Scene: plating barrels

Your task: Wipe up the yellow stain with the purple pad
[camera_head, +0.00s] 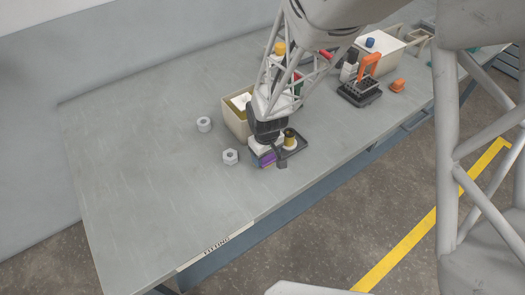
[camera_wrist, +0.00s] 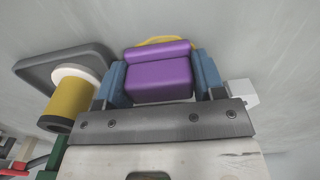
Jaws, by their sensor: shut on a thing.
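The purple pad (camera_wrist: 160,75) is held between the two blue fingers of my gripper (camera_wrist: 160,83) in the wrist view. In the head view a small part of the pad (camera_head: 268,159) shows below my gripper (camera_head: 268,150), low over the table. The yellow stain (camera_wrist: 160,40) shows as a thin curved edge just beyond the pad in the wrist view; the pad hides the rest. I cannot tell whether the pad presses on the tabletop. The stain cannot be made out in the head view.
A dark tray (camera_wrist: 45,66) and a yellow spool (camera_wrist: 70,100) are close beside my gripper. Two pale hex nuts (camera_head: 230,156) (camera_head: 204,124) lie to its left. A beige bin (camera_head: 236,117) is behind it. An orange-handled tool (camera_head: 363,82) stands right. The table's left side is clear.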

